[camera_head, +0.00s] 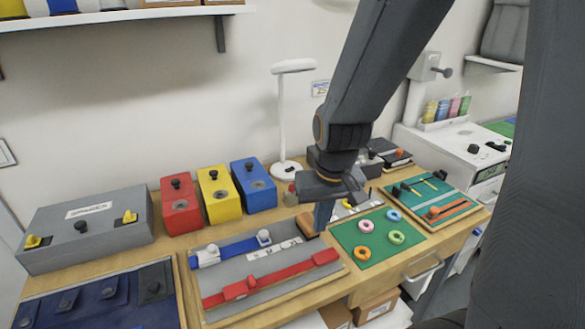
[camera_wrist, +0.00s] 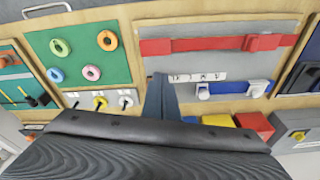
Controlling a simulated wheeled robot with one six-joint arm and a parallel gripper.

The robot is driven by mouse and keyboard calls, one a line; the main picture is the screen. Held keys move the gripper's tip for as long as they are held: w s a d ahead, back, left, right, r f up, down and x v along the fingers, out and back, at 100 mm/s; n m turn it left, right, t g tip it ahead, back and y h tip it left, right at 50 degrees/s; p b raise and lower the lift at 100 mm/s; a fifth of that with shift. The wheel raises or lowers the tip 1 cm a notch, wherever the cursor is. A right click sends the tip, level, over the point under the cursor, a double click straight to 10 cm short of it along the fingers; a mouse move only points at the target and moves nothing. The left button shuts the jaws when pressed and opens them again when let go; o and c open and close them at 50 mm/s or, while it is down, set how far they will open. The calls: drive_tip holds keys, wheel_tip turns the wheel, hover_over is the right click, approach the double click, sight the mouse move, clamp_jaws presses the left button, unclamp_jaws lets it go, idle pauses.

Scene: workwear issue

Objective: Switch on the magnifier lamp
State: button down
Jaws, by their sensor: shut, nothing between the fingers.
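The white magnifier lamp (camera_head: 281,117) stands upright at the back of the bench against the wall. Its flat head (camera_head: 293,66) is on top of a thin post, and its round base (camera_head: 284,172) carries a small dark part whose state I cannot make out. My gripper (camera_head: 322,218) points down over the bench, to the right of and nearer than the lamp base, apart from it. Its fingers are together and empty, and they also show in the wrist view (camera_wrist: 162,98). The lamp is not visible in the wrist view.
Red (camera_head: 181,205), yellow (camera_head: 219,195) and blue (camera_head: 254,185) boxes with black knobs stand left of the lamp. A grey tray (camera_head: 228,262) with red and blue straps lies in front. A green mat (camera_head: 377,246) with colored rings lies right of my gripper. A dark box stands behind it.

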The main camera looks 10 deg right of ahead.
sight(290, 169)
drive_tip(key=w+r+m+t+p, duration=0.1)
drive_tip(key=w+t, duration=0.2)
drive_tip(key=w, duration=1.5)
drive_tip(key=w+a+r+m+t+p, duration=0.1)
drive_tip(key=w+t, duration=0.3)
drive_tip(key=w, duration=1.4)
drive_tip(key=shift+w+m+h+p, duration=0.4)
drive_tip(key=shift+m+p, duration=0.3)
drive_tip(key=shift+p, duration=0.05)
drive_tip(key=d+f+b, duration=0.1)
drive_tip(key=f+b, duration=0.1)
drive_tip(key=b, duration=0.1)
drive_tip(key=d+f+b, duration=0.1)
drive_tip(key=f+b, duration=0.2)
drive_tip(key=b, duration=0.1)
drive_tip(key=d+f+b, duration=0.1)
drive_tip(key=f+b, duration=0.2)
drive_tip(key=b, duration=0.1)
drive_tip(key=shift+w, duration=0.3)
drive_tip(key=shift+f, duration=0.1)
drive_tip(key=shift+d+f+b, duration=0.1)
drive_tip(key=shift+f+b, duration=0.25)
drive_tip(key=shift+b, duration=0.2)
drive_tip(key=shift+d+f+b, duration=0.15)
drive_tip(key=shift+f+b, duration=0.15)
drive_tip(key=shift+r, duration=0.1)
drive_tip(key=shift+a+r+p, duration=0.3)
drive_tip(key=shift+r+p, duration=0.35)
drive_tip(key=shift+p, duration=0.2)
